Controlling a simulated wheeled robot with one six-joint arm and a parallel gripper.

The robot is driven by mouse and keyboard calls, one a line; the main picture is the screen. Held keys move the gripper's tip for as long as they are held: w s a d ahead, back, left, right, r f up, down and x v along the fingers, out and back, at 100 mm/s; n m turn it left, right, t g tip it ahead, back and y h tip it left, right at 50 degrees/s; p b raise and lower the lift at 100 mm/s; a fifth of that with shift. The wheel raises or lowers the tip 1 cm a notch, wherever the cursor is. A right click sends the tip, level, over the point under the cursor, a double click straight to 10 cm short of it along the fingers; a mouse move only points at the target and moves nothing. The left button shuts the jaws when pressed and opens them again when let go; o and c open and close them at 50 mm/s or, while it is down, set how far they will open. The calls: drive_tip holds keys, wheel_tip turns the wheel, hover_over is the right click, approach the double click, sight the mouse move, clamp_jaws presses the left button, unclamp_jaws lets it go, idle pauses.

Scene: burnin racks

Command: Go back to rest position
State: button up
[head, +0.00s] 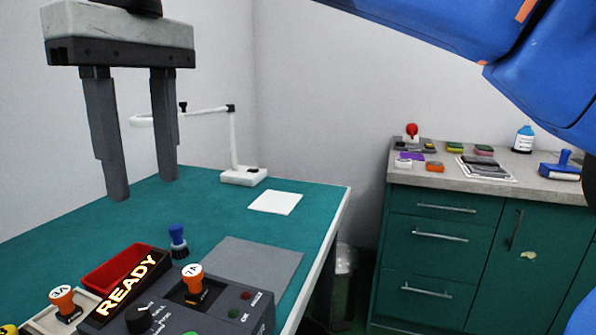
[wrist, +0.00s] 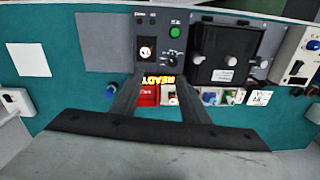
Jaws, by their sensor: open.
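My gripper (head: 144,190) hangs in the upper left of the head view, its two dark fingers pointing down and apart. Nothing is between them. It is above the green table (head: 60,228), clear of everything on it. In the wrist view my gripper (wrist: 150,82) also shows open and empty, with the fingers reaching towards the device with the lit READY sign (wrist: 160,80). The same READY sign (head: 130,288) glows at the lower left of the head view. An orange-topped piece marked 7A (head: 193,280) stands upright in the dark device.
A red tray (head: 100,275), a blue-topped piece (head: 178,240) and an orange-topped piece marked 3A (head: 63,302) are near the device. A white stand (head: 243,177) is at the back. A green cabinet (head: 440,270) with small items on top stands to the right.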

drive_tip(key=w+d+f+m+t, duration=0.1)
drive_tip(key=w+d+f+m, duration=0.1)
drive_tip(key=w+d+f, duration=0.5)
drive_tip(key=w+d+f+m+y, duration=0.1)
drive_tip(key=w+d+f+m, duration=0.15)
drive_tip(key=d, duration=0.75)
drive_tip(key=w+d+f+m+t, duration=0.1)
drive_tip(key=w+d+f+m, duration=0.3)
drive_tip(key=d, duration=0.5)
drive_tip(key=s+d+f+m+t, duration=0.1)
drive_tip(key=s+d+f, duration=0.3)
drive_tip(key=d+f, duration=0.7)
drive_tip(key=s+d+f+m+t+h, duration=0.1)
drive_tip(key=s+d+f+m+t, duration=0.1)
drive_tip(key=d+f, duration=0.8)
wheel_tip(320, 180, down, 3)
drive_tip(key=shift+s+d+r+m, duration=0.1)
drive_tip(key=shift+s+d+m, duration=0.25)
drive_tip(key=shift+s+m, duration=0.65)
drive_tip(key=shift+w+a, duration=0.1)
drive_tip(key=shift+w, duration=0.05)
